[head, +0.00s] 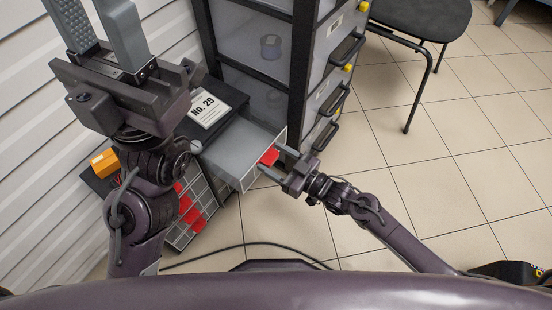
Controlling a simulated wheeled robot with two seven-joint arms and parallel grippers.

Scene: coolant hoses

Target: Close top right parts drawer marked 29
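The parts drawer (234,150) is a grey, see-through tray with a red front piece, in the middle of the head view. It is pulled out from a small dark cabinet (226,95), whose top carries a white "NO. 29" card. My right gripper (271,159) is at the drawer's front, its two fingers spread near the red piece. I cannot tell whether it touches the drawer. My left gripper (90,12) is raised at the upper left, large and close to the camera, with its fingers apart and nothing visible between them.
Red-fronted drawers (190,208) show below the open one. An orange box (104,163) lies to the left. A tall black-framed cabinet (300,70) with handles stands behind. A black chair (420,18) is at the upper right.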

